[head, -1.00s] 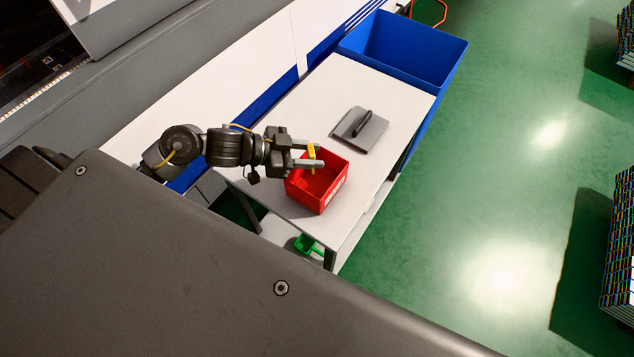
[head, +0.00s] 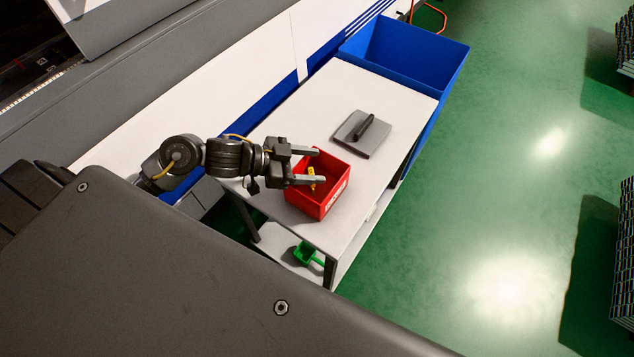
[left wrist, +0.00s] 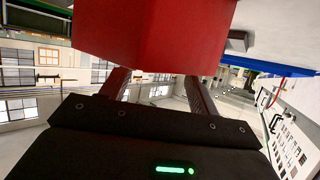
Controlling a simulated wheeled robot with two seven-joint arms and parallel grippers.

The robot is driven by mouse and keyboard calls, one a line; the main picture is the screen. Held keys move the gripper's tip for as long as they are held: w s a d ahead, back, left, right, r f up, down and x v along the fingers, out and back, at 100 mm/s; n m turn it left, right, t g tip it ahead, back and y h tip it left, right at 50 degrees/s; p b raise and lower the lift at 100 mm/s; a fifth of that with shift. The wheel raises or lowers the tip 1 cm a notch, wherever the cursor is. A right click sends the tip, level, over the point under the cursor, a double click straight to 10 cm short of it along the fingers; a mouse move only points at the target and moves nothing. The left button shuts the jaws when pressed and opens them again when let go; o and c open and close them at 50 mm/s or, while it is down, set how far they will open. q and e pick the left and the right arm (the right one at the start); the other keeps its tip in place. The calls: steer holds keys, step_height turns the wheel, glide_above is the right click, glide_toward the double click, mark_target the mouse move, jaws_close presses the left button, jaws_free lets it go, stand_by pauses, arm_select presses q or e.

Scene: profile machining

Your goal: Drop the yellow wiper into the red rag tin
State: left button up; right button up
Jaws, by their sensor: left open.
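The red rag tin (head: 333,199) is an open-topped box near the front end of the white table. The yellow wiper (head: 311,180) shows inside the tin's opening, below the fingers. My left gripper (head: 321,165) is over the tin with its fingers spread and nothing between them. In the left wrist view the red tin (left wrist: 150,30) fills the top of the picture, in front of the two fingers (left wrist: 158,85). The wiper does not show there. My right gripper is not in view.
A grey plate with a dark handle (head: 362,132) lies on the white table (head: 335,98) behind the tin. A blue bin (head: 440,62) stands at the table's far end. A green scoop-like item (head: 307,254) is on the lower shelf.

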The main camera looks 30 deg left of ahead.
arm_select(q)
steer(key=v, duration=1.1)
steer(key=shift+d+f, duration=0.1)
stand_by(0.4)
